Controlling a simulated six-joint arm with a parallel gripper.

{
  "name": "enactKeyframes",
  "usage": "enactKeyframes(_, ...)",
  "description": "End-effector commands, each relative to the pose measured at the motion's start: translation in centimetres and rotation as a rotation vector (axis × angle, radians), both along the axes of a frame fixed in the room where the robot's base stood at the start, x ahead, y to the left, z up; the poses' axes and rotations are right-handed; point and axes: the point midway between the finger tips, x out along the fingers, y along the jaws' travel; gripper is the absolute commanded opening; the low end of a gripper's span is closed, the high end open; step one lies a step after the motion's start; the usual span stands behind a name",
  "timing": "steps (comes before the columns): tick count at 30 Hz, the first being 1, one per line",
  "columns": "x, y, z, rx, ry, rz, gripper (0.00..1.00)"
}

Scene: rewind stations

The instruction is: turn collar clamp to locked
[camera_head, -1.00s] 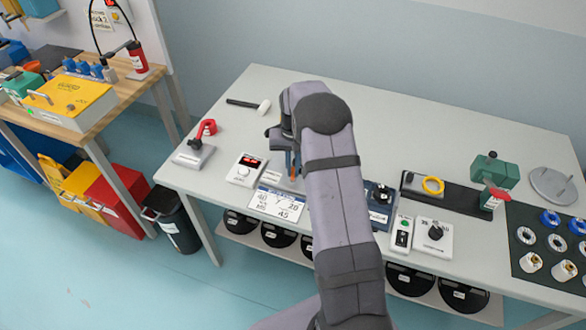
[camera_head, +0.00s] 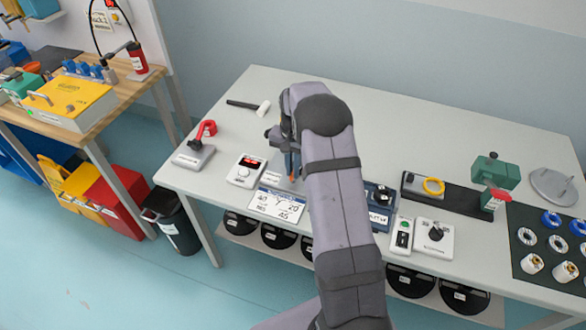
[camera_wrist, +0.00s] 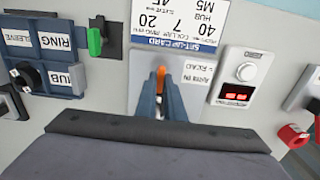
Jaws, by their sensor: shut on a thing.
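My gripper (camera_wrist: 160,100) points down over a light plate with printed text, beside the white set-up card (camera_wrist: 180,25). In the head view the fingertips (camera_head: 291,165) and the orange are partly covered by my arm. I cannot read a label naming the collar clamp, so I cannot tell for sure which part it is. A green lever (camera_wrist: 95,41) on a dark base stands left of the card in the wrist view, apart from the gripper.
A white box with a knob and red display (camera_head: 246,171) stands left of the gripper. Further left is a red-handled device (camera_head: 207,130) on a grey base. A blue selector box (camera_head: 379,207) is to the right.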

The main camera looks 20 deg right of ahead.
Motion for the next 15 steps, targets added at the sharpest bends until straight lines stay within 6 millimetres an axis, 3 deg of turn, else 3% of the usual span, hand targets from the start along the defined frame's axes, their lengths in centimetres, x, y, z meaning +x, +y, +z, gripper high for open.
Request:
enactKeyframes(3, 0.2, -0.09, 0.21, -0.002, -0.007, -0.003, 0.0)
enactKeyframes(4, 0.2, -0.09, 0.21, -0.002, -0.007, -0.003, 0.16)
enactKeyframes(6, 0.18, -0.08, 0.18, -0.002, -0.006, -0.003, 0.27)
enactKeyframes(15, 0.08, -0.04, 0.13, 0.0, -0.003, -0.001, 0.27)
